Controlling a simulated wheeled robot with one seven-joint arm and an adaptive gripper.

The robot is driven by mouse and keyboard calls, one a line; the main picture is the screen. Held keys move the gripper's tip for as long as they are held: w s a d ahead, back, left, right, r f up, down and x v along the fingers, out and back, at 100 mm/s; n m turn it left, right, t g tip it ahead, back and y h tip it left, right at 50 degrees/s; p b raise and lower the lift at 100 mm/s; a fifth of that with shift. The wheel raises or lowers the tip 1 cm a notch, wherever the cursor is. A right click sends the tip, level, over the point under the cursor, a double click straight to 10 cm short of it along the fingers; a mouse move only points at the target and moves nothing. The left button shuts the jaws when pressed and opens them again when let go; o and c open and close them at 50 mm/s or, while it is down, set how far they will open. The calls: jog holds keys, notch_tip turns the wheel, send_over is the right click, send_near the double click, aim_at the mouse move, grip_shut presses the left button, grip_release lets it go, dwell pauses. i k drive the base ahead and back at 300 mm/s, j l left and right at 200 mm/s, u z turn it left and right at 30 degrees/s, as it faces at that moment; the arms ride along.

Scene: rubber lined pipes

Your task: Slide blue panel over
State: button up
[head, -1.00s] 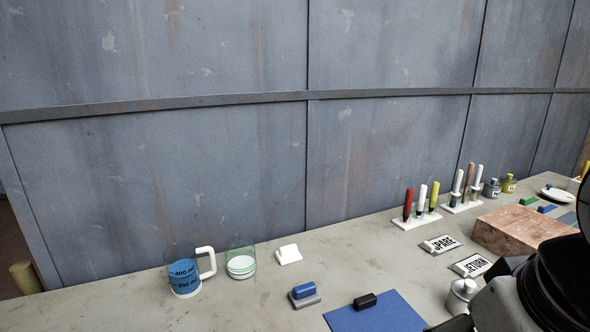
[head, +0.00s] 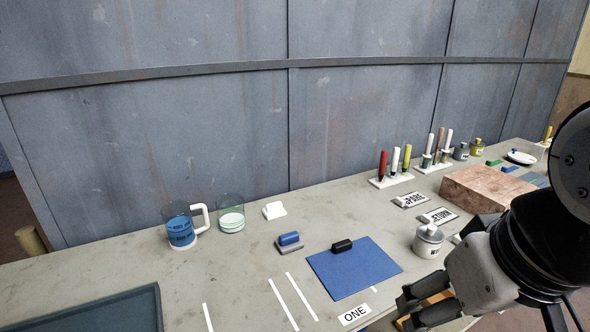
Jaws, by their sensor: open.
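The blue panel (head: 356,273) is a flat blue sheet lying on the grey table, left of my arm in the head view. A small black block-shaped handle (head: 342,245) sits near its far edge. My gripper (head: 408,311) is at the lower right, near the table's front edge and just off the panel's near right corner. Its dark fingers are apart and I see nothing held between them. Part of the fingers is cut by the bottom of the picture.
White strips (head: 283,304) and a ONE label (head: 354,314) lie near the panel. A blue block on a grey base (head: 289,241), a measuring jug (head: 181,232) and a glass (head: 231,217) stand left. A lidded pot (head: 428,241) and a reddish brick (head: 487,190) are right. A dark tray (head: 88,309) is front left.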

aim_at(348, 268)
jog(key=i+l+u, duration=0.1)
jog(key=i+l, duration=0.55)
jog(key=l, duration=0.3)
jog(key=i+j+u, duration=0.05)
